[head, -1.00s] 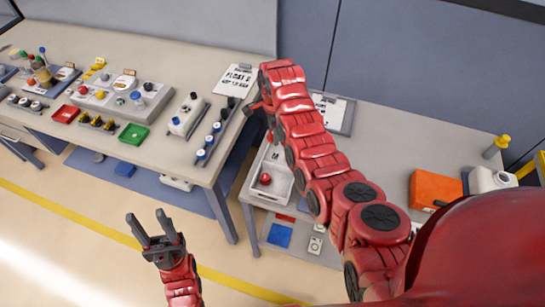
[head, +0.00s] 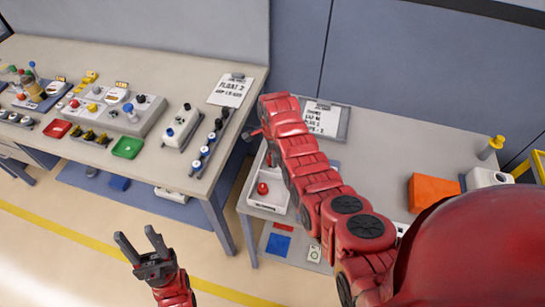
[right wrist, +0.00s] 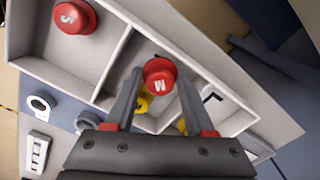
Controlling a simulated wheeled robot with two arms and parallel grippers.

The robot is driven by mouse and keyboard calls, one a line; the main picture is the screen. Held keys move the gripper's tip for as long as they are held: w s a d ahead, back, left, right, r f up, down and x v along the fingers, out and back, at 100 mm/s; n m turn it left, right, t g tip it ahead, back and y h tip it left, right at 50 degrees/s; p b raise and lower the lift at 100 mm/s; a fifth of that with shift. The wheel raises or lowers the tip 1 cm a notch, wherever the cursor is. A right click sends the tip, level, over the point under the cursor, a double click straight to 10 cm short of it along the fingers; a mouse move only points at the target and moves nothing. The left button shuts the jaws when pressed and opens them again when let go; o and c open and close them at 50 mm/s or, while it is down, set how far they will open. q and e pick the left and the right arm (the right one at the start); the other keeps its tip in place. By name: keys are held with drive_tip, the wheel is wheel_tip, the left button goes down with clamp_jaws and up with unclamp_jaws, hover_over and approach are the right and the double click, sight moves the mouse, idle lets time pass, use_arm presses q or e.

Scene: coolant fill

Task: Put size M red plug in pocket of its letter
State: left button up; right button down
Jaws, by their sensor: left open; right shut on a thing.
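The red plug marked M (right wrist: 160,74) is between the fingertips of my right gripper (right wrist: 159,90), which is shut on it. In the right wrist view it is over a pale divided tray (right wrist: 110,53). A red plug marked S (right wrist: 73,17) sits in the tray's upper-left compartment. Yellow pieces (right wrist: 141,103) lie partly hidden below the held plug. In the head view the tray (head: 246,201) shows at the bench's left end with a red plug (head: 262,188) inside; my right arm hides the right gripper. My left gripper (head: 137,238) is open and empty above the floor.
A bench (head: 190,78) on the left carries control boxes, a red tray (head: 57,129) and a green tray (head: 127,147). On the right bench are a clipboard (head: 326,119), an orange box (head: 432,191) and a yellow-topped post (head: 492,146). A floor gap separates the benches.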

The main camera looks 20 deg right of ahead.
drive_tip(key=shift+f, duration=0.85)
drive_tip(key=shift+f, duration=0.1)
drive_tip(key=shift+c, duration=1.3)
unclamp_jaws()
